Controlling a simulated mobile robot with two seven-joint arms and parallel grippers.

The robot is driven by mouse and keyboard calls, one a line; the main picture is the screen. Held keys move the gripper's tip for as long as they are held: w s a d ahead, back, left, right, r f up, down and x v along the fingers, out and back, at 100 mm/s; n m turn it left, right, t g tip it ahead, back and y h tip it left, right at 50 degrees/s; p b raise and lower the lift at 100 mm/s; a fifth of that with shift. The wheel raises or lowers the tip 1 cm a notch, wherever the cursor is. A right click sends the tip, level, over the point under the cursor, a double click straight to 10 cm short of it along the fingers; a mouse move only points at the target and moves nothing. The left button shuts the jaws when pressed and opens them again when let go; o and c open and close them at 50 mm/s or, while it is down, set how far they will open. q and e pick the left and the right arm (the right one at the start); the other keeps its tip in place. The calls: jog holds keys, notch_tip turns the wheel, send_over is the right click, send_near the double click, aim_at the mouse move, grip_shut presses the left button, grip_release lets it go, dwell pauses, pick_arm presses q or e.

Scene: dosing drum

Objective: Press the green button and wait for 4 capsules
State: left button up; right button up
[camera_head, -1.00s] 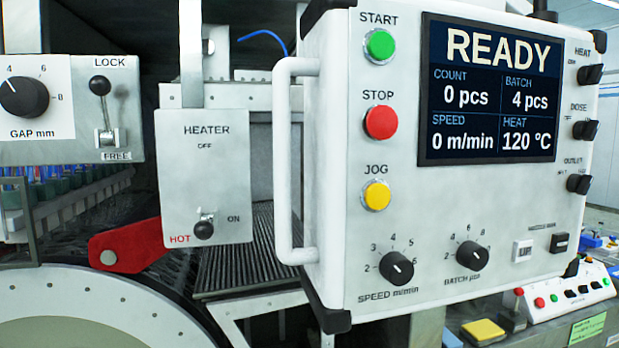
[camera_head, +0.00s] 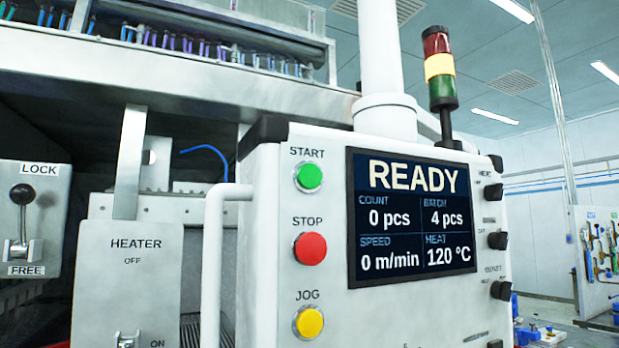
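The green START button (camera_head: 309,177) is at the upper left of the white control panel (camera_head: 265,250). The red STOP button (camera_head: 310,248) and the yellow JOG button (camera_head: 309,322) are below it. The panel screen (camera_head: 412,218) reads READY, count 0 pcs, batch 4 pcs, speed 0 m/min and heat 120 °C. No capsules can be made out. Neither of my grippers is in view.
A white handle (camera_head: 213,265) stands out along the panel's left side. A heater box (camera_head: 125,275) and a LOCK/FREE lever (camera_head: 22,215) are to the left. A signal tower (camera_head: 440,70) rises behind the panel. A tool board (camera_head: 600,250) is at the far right.

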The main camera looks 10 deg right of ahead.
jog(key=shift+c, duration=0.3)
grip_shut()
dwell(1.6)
